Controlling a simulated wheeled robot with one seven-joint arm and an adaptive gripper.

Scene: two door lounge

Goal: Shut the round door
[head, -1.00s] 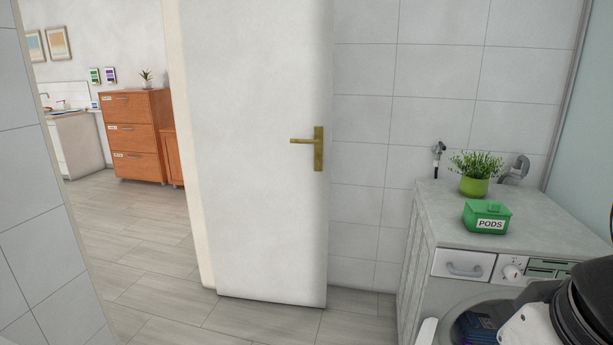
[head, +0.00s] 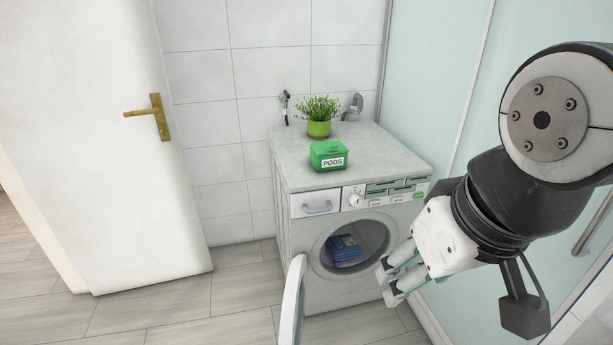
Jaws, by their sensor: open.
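The round door (head: 293,301) of the washing machine stands wide open, swung out to the left of the drum opening and seen nearly edge-on. The washing machine (head: 290,253) stands against the tiled wall. Its round opening shows a folded blue item (head: 344,249) inside. My gripper (head: 384,283) is open and empty, in front of the right side of the machine. It is to the right of the round door, apart from it. The lower part of the door is cut off by the picture's bottom edge.
A green box marked PODS (head: 328,157) and a potted plant (head: 319,120) stand on the machine's top. A white room door (head: 90,130) with a brass handle is at left. A glass panel (head: 440,60) is at right. Floor is clear at lower left.

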